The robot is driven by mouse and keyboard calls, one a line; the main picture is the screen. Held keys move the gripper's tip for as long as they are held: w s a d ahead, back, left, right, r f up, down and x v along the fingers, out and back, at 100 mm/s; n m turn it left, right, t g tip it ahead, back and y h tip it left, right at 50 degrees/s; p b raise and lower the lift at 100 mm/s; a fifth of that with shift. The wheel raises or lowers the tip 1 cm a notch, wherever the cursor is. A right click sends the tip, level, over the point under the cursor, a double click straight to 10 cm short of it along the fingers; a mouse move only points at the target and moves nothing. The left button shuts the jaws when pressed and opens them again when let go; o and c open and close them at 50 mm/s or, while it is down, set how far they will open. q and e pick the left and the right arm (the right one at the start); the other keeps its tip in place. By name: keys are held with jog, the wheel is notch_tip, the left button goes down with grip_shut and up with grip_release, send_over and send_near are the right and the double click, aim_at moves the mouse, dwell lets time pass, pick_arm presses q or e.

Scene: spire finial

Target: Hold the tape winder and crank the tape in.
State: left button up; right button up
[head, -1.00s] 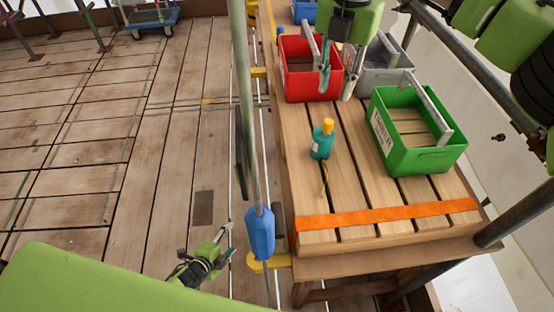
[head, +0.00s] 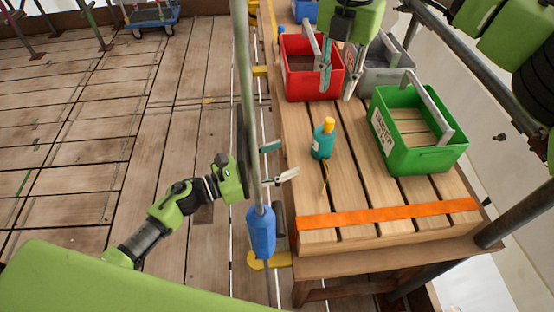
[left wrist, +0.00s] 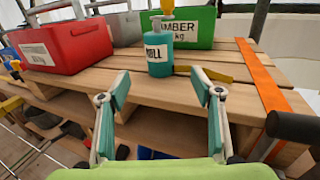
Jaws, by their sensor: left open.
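I cannot pick out a tape winder for certain. A teal body with a yellow top (head: 322,144) stands upright on the slatted bench, and it also shows in the left wrist view (left wrist: 159,55) with a partly readable label. A thin yellow-brown strip (head: 325,178) lies on the slats beside it, yellow in the left wrist view (left wrist: 207,75). My left gripper (head: 290,158) is open and empty at the bench's left edge, apart from the teal body. In the left wrist view its spread fingers (left wrist: 160,82) face that body. My right gripper (head: 338,80) is open in front of the red crate.
The slatted bench (head: 300,178) carries a red crate (head: 297,84), a grey crate (head: 374,82) and a green crate (head: 428,161). An orange band (head: 390,214) crosses its near end. A pole with a blue sleeve (head: 260,232) stands left of the bench.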

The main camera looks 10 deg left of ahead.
aim_at(323, 142)
pick_arm(q)
jog(key=x, duration=1.3)
jog(key=shift+w+f, duration=0.1)
jog(key=shift+w, duration=0.05)
jog(key=shift+c, duration=0.3)
jog(key=c, duration=1.2)
jog(key=shift+c, duration=0.2)
